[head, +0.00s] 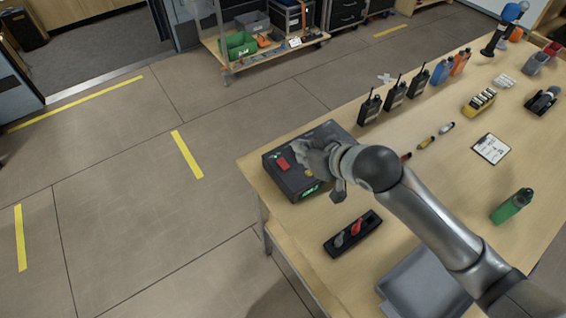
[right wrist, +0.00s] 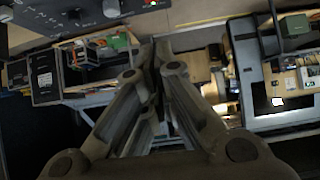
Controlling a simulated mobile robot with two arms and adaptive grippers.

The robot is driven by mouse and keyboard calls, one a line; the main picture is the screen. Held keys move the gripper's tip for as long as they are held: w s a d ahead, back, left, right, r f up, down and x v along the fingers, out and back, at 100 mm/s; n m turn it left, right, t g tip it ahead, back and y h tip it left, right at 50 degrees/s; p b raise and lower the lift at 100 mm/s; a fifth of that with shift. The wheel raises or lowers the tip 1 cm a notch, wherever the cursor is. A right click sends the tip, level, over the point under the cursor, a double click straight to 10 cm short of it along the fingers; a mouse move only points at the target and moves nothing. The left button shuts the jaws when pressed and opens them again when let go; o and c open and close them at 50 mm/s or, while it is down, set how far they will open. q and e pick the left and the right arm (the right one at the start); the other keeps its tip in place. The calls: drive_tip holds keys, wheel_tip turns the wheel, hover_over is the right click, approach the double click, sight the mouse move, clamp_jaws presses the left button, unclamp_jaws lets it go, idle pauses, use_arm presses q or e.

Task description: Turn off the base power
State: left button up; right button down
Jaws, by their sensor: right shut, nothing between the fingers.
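A black box (head: 290,187) stands at the left end of the wooden table, with a red rocker switch (head: 282,164) on its top and a small lit green display (head: 311,189) at its front. I take it to be the base power unit. My right gripper (head: 306,152) is over the top of the box, just right of the red switch, and hides part of the top. I cannot tell whether it touches the box. In the right wrist view its fingers (right wrist: 158,58) are together with nothing between them. My left gripper is in neither view.
A black tray (head: 352,233) with red and grey handles lies in front of the box. Several radios (head: 395,94) stand along the table's back edge. A green bottle (head: 511,205) and a grey bin (head: 425,282) are to the right. The floor at left is open.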

drive_tip(key=shift+r, duration=0.1)
drive_tip(key=shift+a, duration=0.1)
idle(0.3)
drive_tip(key=p, duration=0.1)
hover_over(282, 164)
drive_tip(key=f, duration=0.6)
drive_tip(key=shift+s+d, duration=0.2)
drive_tip(key=shift+s, duration=0.15)
drive_tip(key=f, duration=0.3)
drive_tip(key=shift+w+a+f+p, duration=0.15)
drive_tip(key=shift+w+p, duration=0.05)
drive_tip(key=shift+p, duration=0.1)
drive_tip(key=shift+f, duration=0.45)
drive_tip(key=shift+w+f, duration=0.1)
drive_tip(key=shift+f, duration=0.15)
